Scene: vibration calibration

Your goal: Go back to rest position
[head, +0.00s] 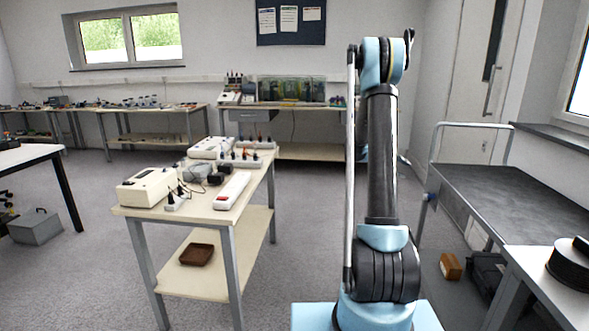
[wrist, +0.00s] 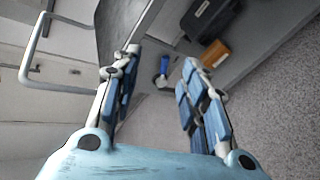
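My gripper (wrist: 160,62) shows in the wrist view with its two blue-padded fingers spread apart and nothing between them. Beyond the fingers, the wrist view shows the edge of the cart, a black case on the floor and an orange-brown box. In the head view my arm stands upright and is folded at its top. The gripper itself is mostly hidden behind the top of the arm there, so its fingers cannot be made out.
A workbench (head: 246,206) with instruments stands left of my arm. A grey cart (head: 490,190) with a rail stands to the right. An orange-brown box (head: 451,266) and a black case (head: 487,272) lie on the floor by it. Open floor lies between the bench and my arm.

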